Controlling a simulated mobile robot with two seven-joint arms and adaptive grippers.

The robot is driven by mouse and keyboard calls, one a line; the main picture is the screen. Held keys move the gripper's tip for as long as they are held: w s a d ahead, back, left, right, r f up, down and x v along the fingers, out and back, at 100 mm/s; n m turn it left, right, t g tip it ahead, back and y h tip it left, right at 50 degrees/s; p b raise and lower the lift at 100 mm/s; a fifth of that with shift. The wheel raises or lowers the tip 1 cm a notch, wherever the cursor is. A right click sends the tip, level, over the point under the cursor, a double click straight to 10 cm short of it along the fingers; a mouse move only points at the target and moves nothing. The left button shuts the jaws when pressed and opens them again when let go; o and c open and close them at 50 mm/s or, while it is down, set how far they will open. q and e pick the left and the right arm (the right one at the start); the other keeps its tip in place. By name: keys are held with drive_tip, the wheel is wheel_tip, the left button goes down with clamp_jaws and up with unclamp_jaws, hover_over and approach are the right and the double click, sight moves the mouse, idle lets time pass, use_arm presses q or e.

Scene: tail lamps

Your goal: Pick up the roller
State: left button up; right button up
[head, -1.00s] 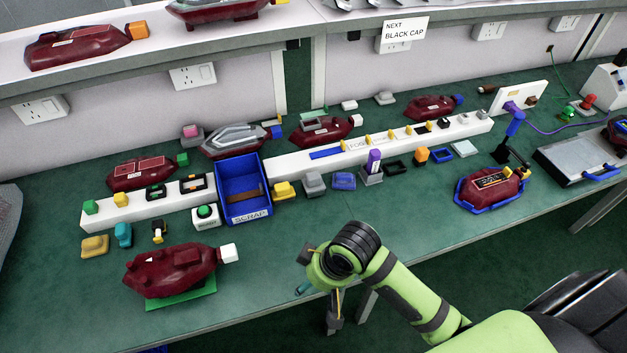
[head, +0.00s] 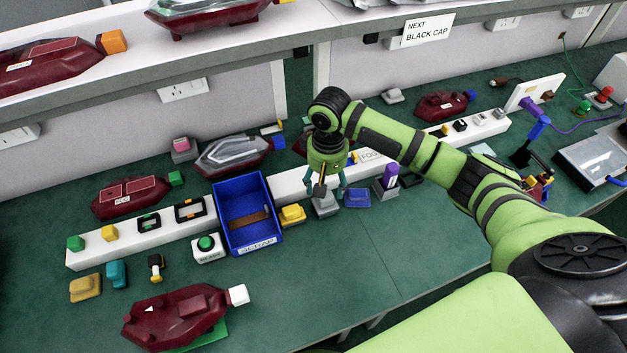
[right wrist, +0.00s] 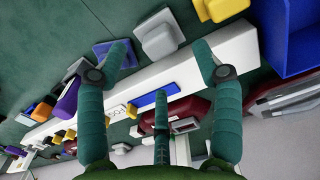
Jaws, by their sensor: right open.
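My right gripper (head: 325,187) points down over the bench, to the left of the purple piece, above a grey block (head: 326,205). Its fingers (right wrist: 160,58) are spread and empty in the right wrist view. My left gripper is not in view.
A blue scrap bin (head: 225,232) and a yellow block (head: 292,214) stand left of my right gripper. A blue block (head: 357,198) lies between gripper and holder. The white rail (head: 290,184) runs behind.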

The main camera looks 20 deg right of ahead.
sight(325, 202)
drive_tip(key=shift+w, duration=0.3)
drive_tip(key=shift+f, duration=0.25)
drive_tip(key=shift+s+d+f+p, duration=0.1)
drive_tip(key=shift+s+f+p, duration=0.15)
drive_tip(key=shift+f, duration=0.4)
drive_tip(key=shift+s+f+p, duration=0.1)
drive_tip(key=shift+f+p, duration=0.25)
drive_tip(key=shift+f, duration=0.25)
wheel_tip(325, 202, down, 3)
drive_tip(key=shift+w+r, duration=0.1)
drive_tip(key=shift+r, duration=0.05)
drive_tip(key=shift+w+f, duration=0.1)
drive_tip(key=shift+f, duration=0.35)
clamp_jaws()
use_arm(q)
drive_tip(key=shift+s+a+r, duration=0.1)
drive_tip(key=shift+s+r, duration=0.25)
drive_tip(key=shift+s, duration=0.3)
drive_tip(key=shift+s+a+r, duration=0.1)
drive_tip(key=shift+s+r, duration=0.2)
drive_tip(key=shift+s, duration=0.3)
